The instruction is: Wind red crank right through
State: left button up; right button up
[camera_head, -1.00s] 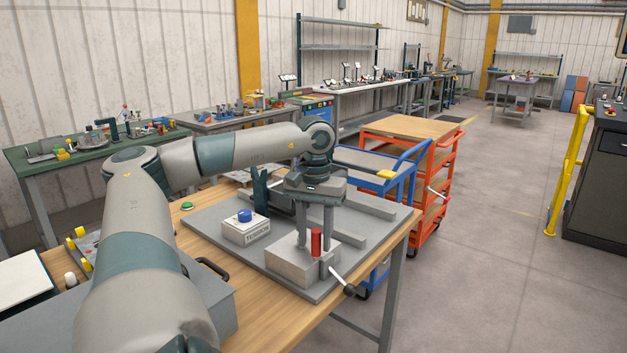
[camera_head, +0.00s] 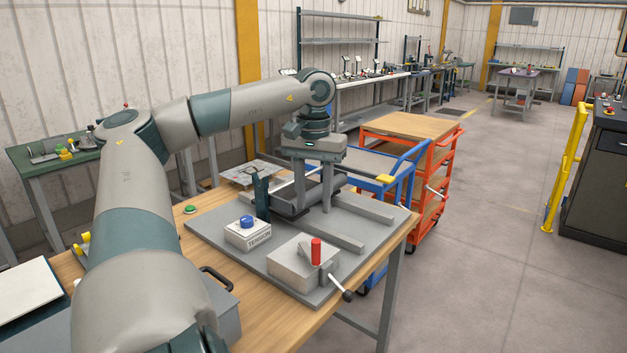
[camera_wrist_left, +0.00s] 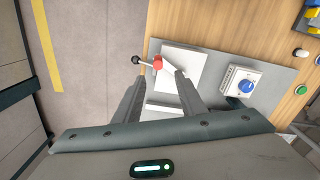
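The crank is a red upright grip (camera_head: 316,250) by a pale grey block (camera_head: 295,268) on a grey plate. A metal lever with a black knob (camera_head: 347,295) sticks out at the block's front right. In the left wrist view the red part (camera_wrist_left: 157,62) shows just beyond the fingers, with the black knob (camera_wrist_left: 136,60) left of it. My left gripper (camera_head: 313,208) points down, open and empty, above the plate and behind the block, apart from the red grip. Its two fingers also show spread in the left wrist view (camera_wrist_left: 161,76). My right gripper is not in view.
A white TENSION box (camera_head: 247,237) with a blue knob stands left of the block. A dark upright bracket (camera_head: 262,195) and grey rails (camera_head: 365,208) lie behind. A green button (camera_head: 190,209) sits on the wooden table. Blue and orange carts stand behind the table.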

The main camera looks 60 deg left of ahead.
pick_arm(q)
jog(key=shift+r, duration=1.4)
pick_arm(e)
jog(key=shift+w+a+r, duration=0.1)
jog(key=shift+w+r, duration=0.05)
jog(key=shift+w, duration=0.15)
